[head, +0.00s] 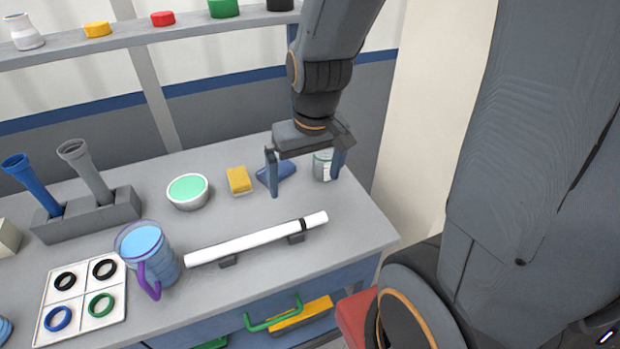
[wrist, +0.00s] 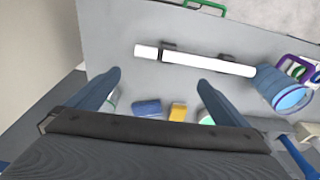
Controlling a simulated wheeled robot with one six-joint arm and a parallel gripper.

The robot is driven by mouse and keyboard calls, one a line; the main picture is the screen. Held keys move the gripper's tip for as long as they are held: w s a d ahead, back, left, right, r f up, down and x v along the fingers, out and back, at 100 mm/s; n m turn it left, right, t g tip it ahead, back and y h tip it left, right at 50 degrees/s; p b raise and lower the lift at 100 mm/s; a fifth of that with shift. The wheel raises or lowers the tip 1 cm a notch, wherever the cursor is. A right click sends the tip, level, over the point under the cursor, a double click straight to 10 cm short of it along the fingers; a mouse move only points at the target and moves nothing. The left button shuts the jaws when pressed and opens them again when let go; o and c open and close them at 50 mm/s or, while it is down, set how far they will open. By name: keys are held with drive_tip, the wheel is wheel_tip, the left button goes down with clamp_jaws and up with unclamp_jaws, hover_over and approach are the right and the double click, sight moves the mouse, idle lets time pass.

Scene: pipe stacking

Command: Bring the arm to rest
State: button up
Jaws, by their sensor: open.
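My gripper (head: 305,172) is open and empty above the right part of the grey workbench (head: 335,225). Its two blue fingers are spread wide and point down; they also show in the wrist view (wrist: 158,85). A white pipe (head: 255,240) lies across two small dark supports on the bench, in front of the gripper and apart from it. The pipe also shows in the wrist view (wrist: 195,60), beyond the fingertips. A blue pipe (head: 36,184) and a grey pipe (head: 86,172) stand tilted in a grey holder (head: 92,217) at the left.
A blue jug (head: 147,255) with a purple handle stands by the pipe's left end. A green-topped bowl (head: 187,191), yellow block (head: 239,180), blue object (head: 277,174) and can (head: 323,165) stand behind the pipe. A ring tray (head: 82,295) lies front left. A shelf (head: 150,33) runs above.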

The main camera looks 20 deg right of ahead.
drive_tip(key=shift+s+d+r, duration=0.1)
drive_tip(key=shift+s+d, duration=0.1)
drive_tip(key=shift+s, duration=0.65)
wheel_tip(320, 180, down, 3)
drive_tip(key=b, duration=0.3)
drive_tip(key=shift+g, duration=0.3)
